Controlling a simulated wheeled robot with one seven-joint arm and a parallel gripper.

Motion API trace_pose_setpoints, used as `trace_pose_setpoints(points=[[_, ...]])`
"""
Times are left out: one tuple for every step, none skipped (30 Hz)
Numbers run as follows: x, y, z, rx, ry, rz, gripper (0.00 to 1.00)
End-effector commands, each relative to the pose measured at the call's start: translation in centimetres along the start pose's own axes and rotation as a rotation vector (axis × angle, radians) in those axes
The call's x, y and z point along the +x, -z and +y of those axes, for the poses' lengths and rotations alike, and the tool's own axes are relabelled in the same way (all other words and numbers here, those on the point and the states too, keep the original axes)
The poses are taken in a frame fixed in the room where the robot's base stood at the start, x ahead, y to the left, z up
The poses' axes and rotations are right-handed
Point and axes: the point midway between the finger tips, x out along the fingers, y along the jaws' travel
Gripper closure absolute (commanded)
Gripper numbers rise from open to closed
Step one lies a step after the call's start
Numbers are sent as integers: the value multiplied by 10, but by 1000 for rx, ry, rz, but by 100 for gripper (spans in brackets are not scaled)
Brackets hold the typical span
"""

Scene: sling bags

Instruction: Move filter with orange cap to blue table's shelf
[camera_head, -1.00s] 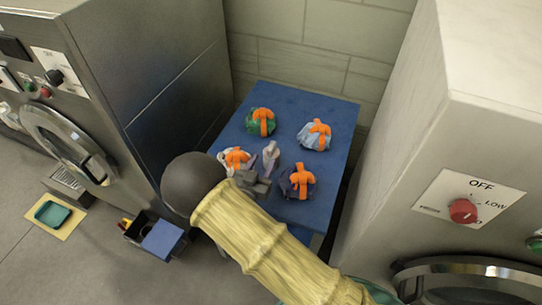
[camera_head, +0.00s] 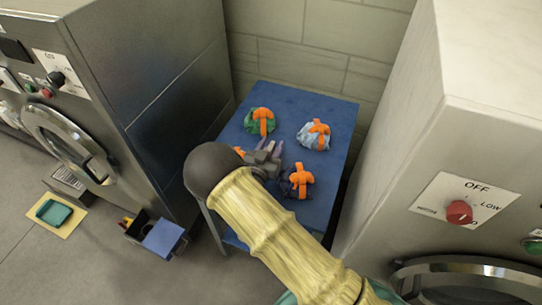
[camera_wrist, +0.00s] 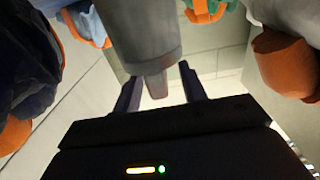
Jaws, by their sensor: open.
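No filter with an orange cap is clearly identifiable. The blue table (camera_head: 335,110) bears sling bags with orange straps: green (camera_head: 257,124), pale blue (camera_head: 307,137) and dark blue (camera_head: 288,186). Another orange strap (camera_head: 240,151) shows behind my gripper (camera_head: 269,153); its bag is mostly hidden there. My gripper is open above the table, between that strap and the dark bag. In the wrist view, a grey cylinder (camera_wrist: 145,38) with a narrow end shows near the open fingers; I cannot tell what it is.
A steel machine (camera_head: 150,70) stands left of the table and a pale machine (camera_head: 475,110) right of it. A dark bin (camera_head: 137,229) with a blue side and a teal tray (camera_head: 53,212) on a yellow sheet are on the floor at left.

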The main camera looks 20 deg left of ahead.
Motion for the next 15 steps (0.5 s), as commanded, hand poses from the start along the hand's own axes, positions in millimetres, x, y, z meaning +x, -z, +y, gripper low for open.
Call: trace_pose_setpoints(points=[[1, 0, 0, -1, 0, -1, 58], [1, 0, 0, -1, 0, -1, 58], [1, 0, 0, -1, 1, -1, 58], [1, 0, 0, -1, 0, -1, 58], [1, 0, 0, -1, 0, -1, 58], [1, 0, 0, -1, 0, -1, 58], [1, 0, 0, -1, 0, -1, 58], [1, 0, 0, -1, 0, -1, 58], [1, 0, 0, -1, 0, -1, 58], [1, 0, 0, -1, 0, -1, 58], [1, 0, 0, -1, 0, -1, 58], [1, 0, 0, -1, 0, 0, 58], [1, 0, 0, -1, 0, 0, 58], [1, 0, 0, 0, -1, 0, 58], [1, 0, 0, 0, -1, 0, 58]])
